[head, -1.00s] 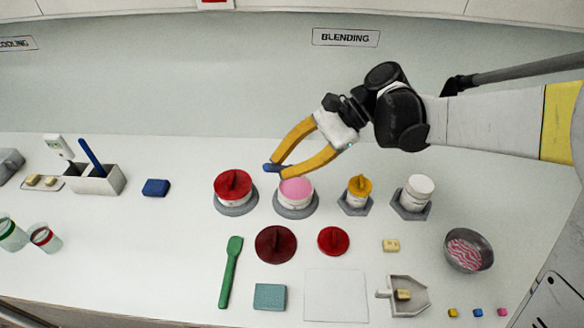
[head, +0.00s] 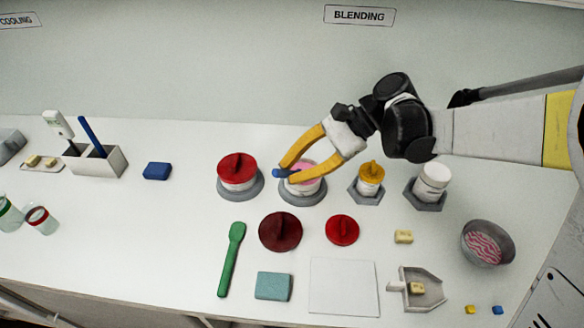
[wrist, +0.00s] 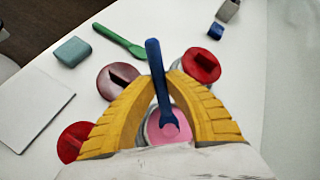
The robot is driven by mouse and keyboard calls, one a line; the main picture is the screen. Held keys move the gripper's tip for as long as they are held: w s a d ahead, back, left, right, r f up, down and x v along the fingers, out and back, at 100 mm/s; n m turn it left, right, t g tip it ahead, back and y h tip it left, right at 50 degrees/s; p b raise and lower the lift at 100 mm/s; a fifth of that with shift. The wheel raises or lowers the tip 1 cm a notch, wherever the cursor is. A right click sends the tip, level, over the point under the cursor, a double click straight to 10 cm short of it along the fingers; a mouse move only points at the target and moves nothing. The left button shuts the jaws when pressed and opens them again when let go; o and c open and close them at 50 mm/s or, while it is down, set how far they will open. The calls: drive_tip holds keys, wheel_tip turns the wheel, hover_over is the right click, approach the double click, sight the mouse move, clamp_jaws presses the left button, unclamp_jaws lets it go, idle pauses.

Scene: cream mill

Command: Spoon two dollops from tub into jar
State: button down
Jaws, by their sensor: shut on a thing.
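My gripper (head: 283,170) is shut on a blue spoon (wrist: 153,60) and holds it over an open white tub (head: 303,195) with pink contents. In the wrist view the spoon's lower end is over the pink contents (wrist: 180,135); I cannot tell whether it touches them. In the head view my fingers hide part of the tub's mouth. Left of it stands a tub with a red lid (head: 238,168). To its right are a small jar with a yellow lid (head: 371,172) and a white jar (head: 434,180), each on a grey base.
A dark red lid (head: 281,232) and a red lid (head: 342,230) lie in front. A green spatula (head: 230,260), teal block (head: 274,286), white sheet (head: 344,288), scoop (head: 418,290) and grey bowl (head: 486,243) lie nearer. A blue block (head: 157,171) is at left.

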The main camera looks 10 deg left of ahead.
sight(292, 174)
drive_tip(key=shift+r, duration=0.15)
drive_tip(key=shift+r+p, duration=2.55)
drive_tip(key=shift+r, duration=0.6)
